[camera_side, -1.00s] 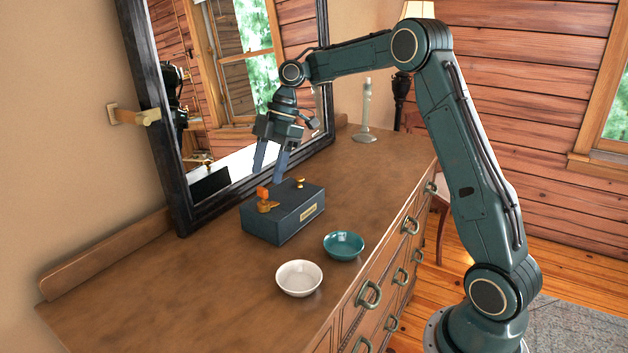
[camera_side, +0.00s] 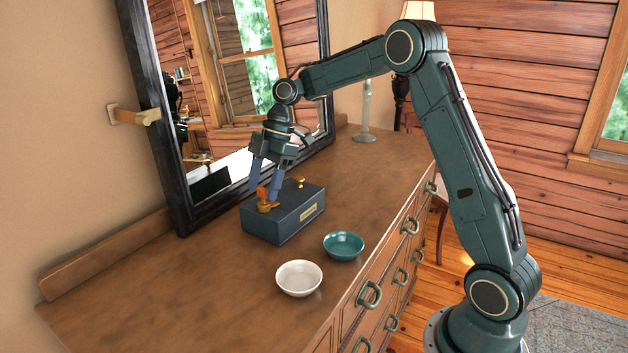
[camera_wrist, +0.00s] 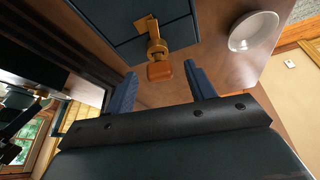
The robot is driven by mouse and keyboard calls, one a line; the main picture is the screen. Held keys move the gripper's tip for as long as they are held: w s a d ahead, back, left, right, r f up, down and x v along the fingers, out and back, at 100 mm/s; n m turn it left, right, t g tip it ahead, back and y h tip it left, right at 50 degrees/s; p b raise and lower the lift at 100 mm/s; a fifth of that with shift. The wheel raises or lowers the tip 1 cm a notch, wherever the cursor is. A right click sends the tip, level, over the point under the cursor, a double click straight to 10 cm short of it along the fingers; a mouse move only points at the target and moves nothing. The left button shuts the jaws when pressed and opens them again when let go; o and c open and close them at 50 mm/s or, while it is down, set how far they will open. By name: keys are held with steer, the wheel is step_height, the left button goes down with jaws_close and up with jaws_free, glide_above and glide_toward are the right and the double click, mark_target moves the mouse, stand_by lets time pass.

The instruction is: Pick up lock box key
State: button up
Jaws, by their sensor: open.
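The lock box (camera_side: 284,217) is dark blue-grey with a small brass label and stands on the wooden dresser below the mirror. A key with an orange head (camera_side: 262,194) stands up from a brass lock fitting (camera_side: 265,207) on the box's top. In the wrist view the key's orange head (camera_wrist: 160,71) and the brass fitting (camera_wrist: 157,45) show ahead of the fingers, with the box (camera_wrist: 120,22) behind. My gripper (camera_side: 264,195) is open and points down at the key. In the wrist view its two blue fingertips (camera_wrist: 160,82) lie left and right of the orange head, with gaps.
A teal bowl (camera_side: 344,245) and a white bowl (camera_side: 299,279) stand on the dresser in front of the box. A candlestick (camera_side: 366,112) stands farther back. The mirror (camera_side: 180,190) rises close behind the box. The dresser's left part is clear.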

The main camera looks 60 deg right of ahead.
mark_target(263, 187)
steer(key=shift+x, duration=1.85)
steer(key=c, duration=1)
steer(key=shift+r, duration=0.15)
steer(key=shift+c, duration=0.2)
steer(key=shift+r, duration=4.9)
